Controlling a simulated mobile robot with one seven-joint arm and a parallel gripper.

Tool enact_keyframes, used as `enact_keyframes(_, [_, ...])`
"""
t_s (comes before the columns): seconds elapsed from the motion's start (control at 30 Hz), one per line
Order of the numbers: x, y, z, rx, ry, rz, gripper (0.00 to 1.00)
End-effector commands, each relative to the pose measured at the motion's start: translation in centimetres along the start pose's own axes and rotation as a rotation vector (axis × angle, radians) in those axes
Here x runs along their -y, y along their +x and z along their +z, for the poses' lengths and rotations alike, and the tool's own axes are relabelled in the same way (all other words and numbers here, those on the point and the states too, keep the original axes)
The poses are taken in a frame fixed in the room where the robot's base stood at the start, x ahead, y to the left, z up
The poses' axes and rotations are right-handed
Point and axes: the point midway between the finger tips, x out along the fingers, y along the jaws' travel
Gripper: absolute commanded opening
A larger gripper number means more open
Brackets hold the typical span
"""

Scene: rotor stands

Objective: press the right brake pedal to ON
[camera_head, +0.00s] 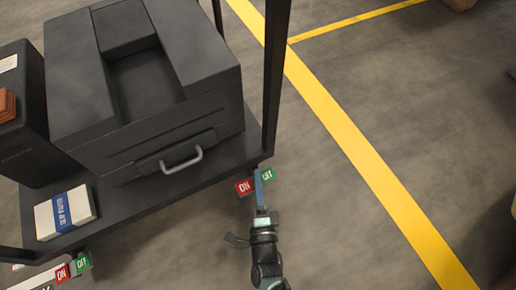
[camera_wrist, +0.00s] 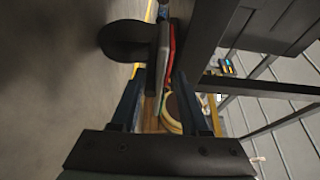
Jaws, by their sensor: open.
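The right brake pedal's red ON tag (camera_head: 244,186) and green OFF tag (camera_head: 267,175) stick out at the cart's near right corner. My gripper (camera_head: 262,186) reaches up to these tags and covers part of the space between them. In the wrist view my gripper (camera_wrist: 160,92) is open, with a dark finger on each side. A thin grey plate with a red edge (camera_wrist: 172,48) stands ahead between the fingertips, beside a dark round caster wheel (camera_wrist: 128,40). I cannot tell whether a finger touches the pedal, or which way the pedal is tilted.
The black cart (camera_head: 150,210) carries a large dark case with a grey handle (camera_head: 182,161) and a white box with a blue band (camera_head: 65,211). Another ON tag (camera_head: 62,273) and OFF tag (camera_head: 83,262) show at lower left. Floor right of the cart is clear, with a yellow line (camera_head: 350,140).

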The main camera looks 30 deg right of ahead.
Motion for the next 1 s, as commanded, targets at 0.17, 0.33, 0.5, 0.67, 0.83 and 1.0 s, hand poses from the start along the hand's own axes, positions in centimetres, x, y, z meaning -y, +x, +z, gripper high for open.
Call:
enact_keyframes(0.17, [0.05, 0.11, 0.00, 0.000, 0.000, 0.000, 0.45])
enact_keyframes(0.33, [0.04, 0.09, 0.00, 0.000, 0.000, 0.000, 0.31])
enact_keyframes(0.5, [0.03, 0.07, -0.01, 0.000, 0.000, 0.000, 0.00])
enact_keyframes(0.67, [0.03, 0.06, -0.02, 0.000, 0.000, 0.000, 0.00])
enact_keyframes(0.83, [0.02, 0.06, -0.05, -0.002, -0.007, -0.003, 0.00])
enact_keyframes(1.0, [0.04, 0.07, -0.08, -0.007, -0.088, -0.037, 0.00])
